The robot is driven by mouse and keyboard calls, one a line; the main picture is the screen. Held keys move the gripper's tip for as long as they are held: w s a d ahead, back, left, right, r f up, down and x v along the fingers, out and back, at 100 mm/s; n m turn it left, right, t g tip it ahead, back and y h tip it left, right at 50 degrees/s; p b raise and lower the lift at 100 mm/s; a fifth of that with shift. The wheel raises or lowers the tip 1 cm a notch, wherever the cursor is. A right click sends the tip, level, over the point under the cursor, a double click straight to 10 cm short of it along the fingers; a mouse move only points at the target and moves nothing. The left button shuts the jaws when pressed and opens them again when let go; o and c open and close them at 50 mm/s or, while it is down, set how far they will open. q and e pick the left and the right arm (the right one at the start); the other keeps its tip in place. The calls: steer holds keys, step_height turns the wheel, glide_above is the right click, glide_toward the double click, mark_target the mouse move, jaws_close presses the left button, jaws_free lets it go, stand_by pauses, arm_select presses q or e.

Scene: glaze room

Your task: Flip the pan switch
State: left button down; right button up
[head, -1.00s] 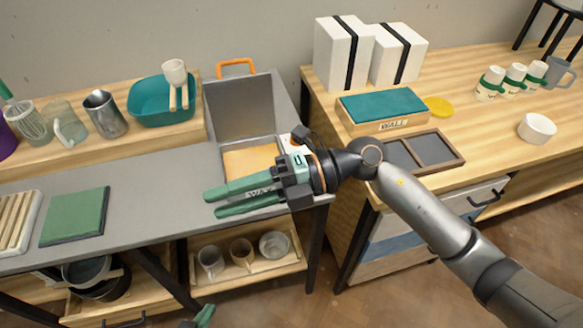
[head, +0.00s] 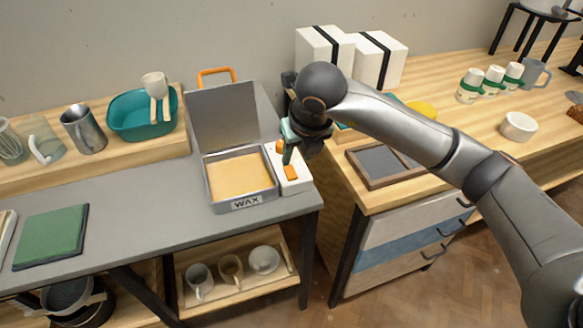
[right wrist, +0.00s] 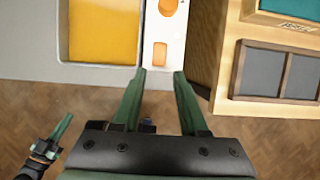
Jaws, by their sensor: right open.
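The wax pan (head: 240,202) is a grey open box with yellow-orange wax inside and its lid raised, on the grey bench. On its right side is a white control panel (head: 304,185) with an orange rocker switch (head: 291,172) and a round orange knob, partly hidden by my gripper. My right gripper (head: 288,156) points down over the panel. In the right wrist view its green fingers (right wrist: 159,76) are open and empty, with the switch (right wrist: 160,54) just beyond the gap between the tips. My left gripper (right wrist: 55,138) shows only at that view's lower left.
A wooden table (head: 385,200) with a framed grey tray (head: 368,163) stands right of the panel. The raised lid (head: 225,115) stands behind the pan. A teal tub (head: 130,125) and a metal jug (head: 84,130) sit on the back shelf.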

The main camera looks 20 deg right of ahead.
mark_target(291, 173)
steer(key=x, duration=0.7)
steer(key=shift+a+f, duration=0.1)
steer(key=shift+f, duration=0.15)
steer(key=shift+c, duration=0.4)
jaws_close()
